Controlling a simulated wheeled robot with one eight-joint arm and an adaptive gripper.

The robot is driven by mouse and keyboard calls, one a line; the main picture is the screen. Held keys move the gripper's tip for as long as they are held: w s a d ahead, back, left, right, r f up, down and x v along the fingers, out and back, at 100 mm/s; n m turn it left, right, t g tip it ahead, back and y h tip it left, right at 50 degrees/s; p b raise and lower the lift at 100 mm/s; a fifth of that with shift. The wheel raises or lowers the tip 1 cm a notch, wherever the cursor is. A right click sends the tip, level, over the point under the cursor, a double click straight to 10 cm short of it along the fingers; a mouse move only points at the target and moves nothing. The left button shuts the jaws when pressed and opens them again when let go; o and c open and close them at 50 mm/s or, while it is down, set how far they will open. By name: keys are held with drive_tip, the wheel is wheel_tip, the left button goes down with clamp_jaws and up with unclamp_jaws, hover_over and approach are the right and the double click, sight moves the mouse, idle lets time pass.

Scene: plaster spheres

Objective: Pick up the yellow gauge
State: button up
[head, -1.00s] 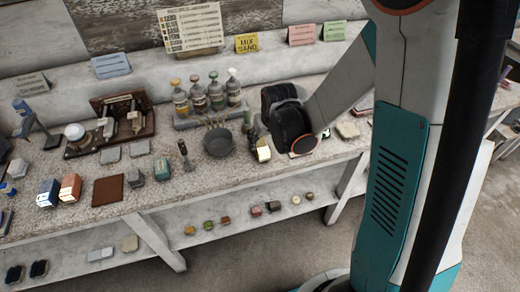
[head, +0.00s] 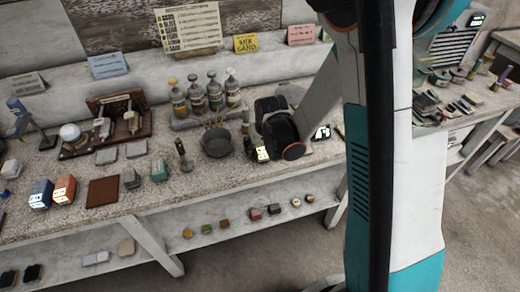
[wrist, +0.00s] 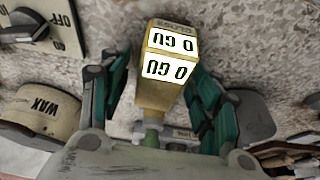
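The yellow gauge is a small yellow block with white display faces marked with black characters. In the wrist view the gauge (wrist: 150,96) lies between the two teal fingers of my gripper (wrist: 160,68). The fingers are spread, one on each side; a gap shows on the left, and the right finger is very close to the gauge. I see no clear grip on it. In the head view the gauge (head: 262,154) is on the speckled bench top, partly hidden by my dark gripper (head: 279,134), whose fingertips cannot be made out.
A grey bowl (head: 216,142) stands just left of the gauge, with several bottles (head: 214,92) behind. The wrist view shows a round WAX tin (wrist: 42,116) left of my gripper and a switch plate (wrist: 30,28) at upper left. A grey rounded object (wrist: 250,115) is close on the right.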

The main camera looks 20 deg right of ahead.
drive_tip(key=c, duration=0.9)
wheel_tip(320, 180, up, 20)
drive_tip(key=p, duration=0.6)
